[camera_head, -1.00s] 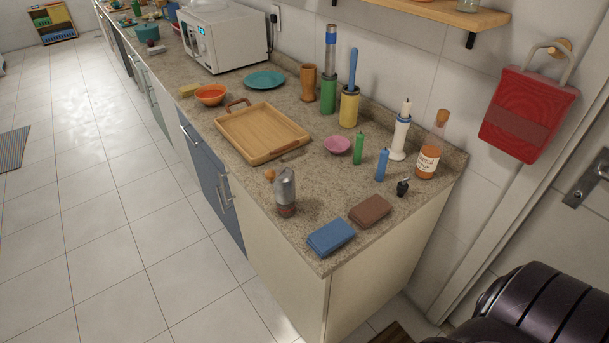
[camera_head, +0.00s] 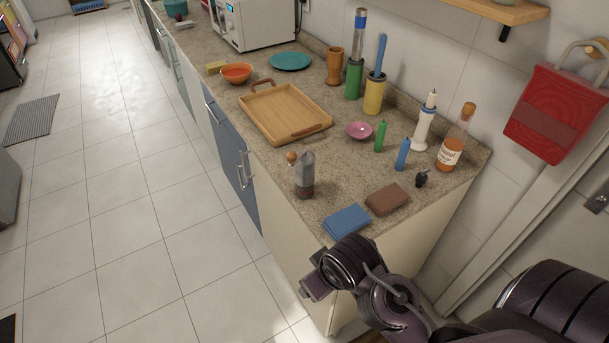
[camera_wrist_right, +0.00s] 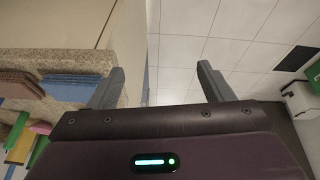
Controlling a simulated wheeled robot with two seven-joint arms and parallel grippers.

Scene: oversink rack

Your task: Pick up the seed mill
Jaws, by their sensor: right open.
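The seed mill (camera_head: 304,178) stands upright near the counter's front edge in the head view. It has a grey upper body, a dark reddish base and an orange-brown knob at its upper left. My right arm comes in from the lower right, with its wrist in front of the counter's near end. In the right wrist view my right gripper (camera_wrist_right: 161,80) is open, with its fingers wide apart and nothing between them. The mill cannot be made out in that view. My left gripper is not in view.
A blue cloth (camera_head: 347,221) and a brown cloth (camera_head: 387,199) lie right of the mill. A wooden tray (camera_head: 285,113) lies behind it. Candles, a small dark item (camera_head: 421,179) and a bottle (camera_head: 453,140) stand farther right. Counter around the mill is clear.

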